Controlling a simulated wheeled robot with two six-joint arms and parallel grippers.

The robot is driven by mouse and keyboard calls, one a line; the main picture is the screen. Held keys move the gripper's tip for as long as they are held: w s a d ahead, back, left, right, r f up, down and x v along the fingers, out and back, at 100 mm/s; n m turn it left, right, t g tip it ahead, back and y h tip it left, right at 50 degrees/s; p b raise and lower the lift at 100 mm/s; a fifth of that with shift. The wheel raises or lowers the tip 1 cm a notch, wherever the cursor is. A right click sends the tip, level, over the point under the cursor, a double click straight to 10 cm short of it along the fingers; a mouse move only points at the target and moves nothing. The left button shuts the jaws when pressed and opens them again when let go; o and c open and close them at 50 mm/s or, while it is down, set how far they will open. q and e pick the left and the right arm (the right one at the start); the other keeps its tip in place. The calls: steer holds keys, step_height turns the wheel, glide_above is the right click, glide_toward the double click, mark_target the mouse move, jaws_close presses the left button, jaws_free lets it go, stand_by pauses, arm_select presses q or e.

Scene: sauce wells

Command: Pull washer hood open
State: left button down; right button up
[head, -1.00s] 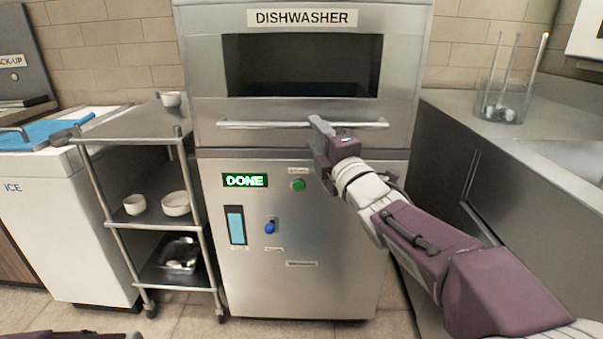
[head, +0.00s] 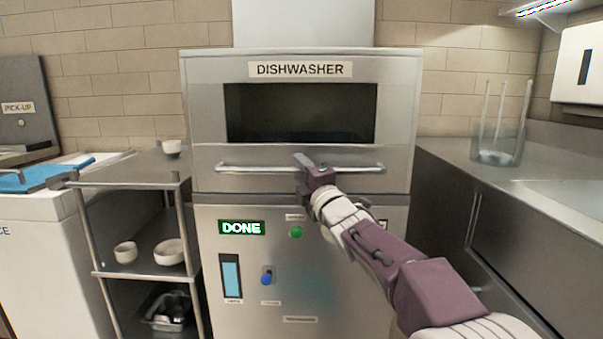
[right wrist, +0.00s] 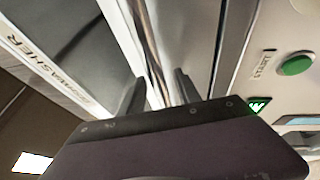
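The dishwasher hood (head: 400,120) is the steel upper box with a dark window and a DISHWASHER label. In the head view it sits low, just above the lower cabinet. Its horizontal bar handle (head: 245,168) crosses the hood near its bottom edge. My right gripper (head: 303,165) is at the middle of this handle. In the right wrist view, the fingers of my right gripper (right wrist: 160,88) stand close on either side of the handle bar (right wrist: 150,45) and appear shut on it. My left gripper is not in view.
The lower cabinet shows a lit DONE display (head: 241,227), a green start button (head: 296,232) and a blue knob (head: 267,275). A wire-leg cart (head: 120,180) with white bowls stands left. A steel counter (head: 450,180) with a clear utensil holder (head: 497,150) stands right.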

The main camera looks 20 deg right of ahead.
jaws_close()
stand_by(1.4)
